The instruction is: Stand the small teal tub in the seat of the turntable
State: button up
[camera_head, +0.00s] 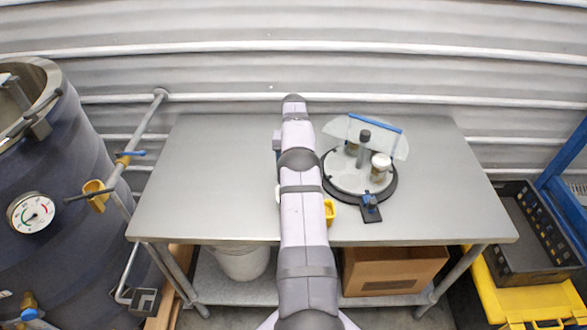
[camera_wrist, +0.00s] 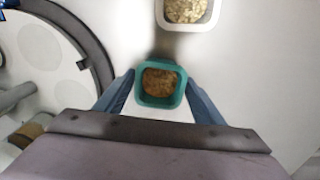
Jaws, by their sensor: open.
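The small teal tub (camera_wrist: 179,101) is upright on the table in the wrist view, with brown grainy material inside. My arm hides it in the head view. My gripper (camera_wrist: 158,88) is open, with one blue finger on each side of the tub. I cannot tell whether the fingers touch it. The turntable (camera_head: 346,185) stands right of my arm in the head view, a pale disc with a dark rim. It also shows at the left of the wrist view (camera_wrist: 55,65), with pale round marks on its disc. I cannot tell which spot is the seat.
A white tub (camera_wrist: 188,12) with pale grains stands close to the teal one. The turntable carries a clear screen (camera_head: 385,136), a grey post (camera_head: 364,150) and jars (camera_head: 381,166). A yellow tub (camera_head: 330,211) sits near my arm. The metal table's (camera_head: 220,170) left side is clear.

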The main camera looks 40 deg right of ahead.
jog(key=c, duration=0.8)
jog(key=shift+o, duration=0.2)
jog(key=shift+r, duration=0.1)
notch_tip(320, 180, up, 5)
jog(key=p, duration=0.2)
jog(key=shift+p, duration=0.35)
jog(key=s+d+r+m+p, duration=0.2)
jog(key=s+d, duration=0.3)
jog(key=s, duration=0.3)
jog(key=s+d+r+m+p, duration=0.3)
jog(key=s+d+r, duration=0.1)
jog(key=s+d, duration=0.2)
jog(key=shift+s+r, duration=0.35)
jog(key=shift+s, duration=0.5)
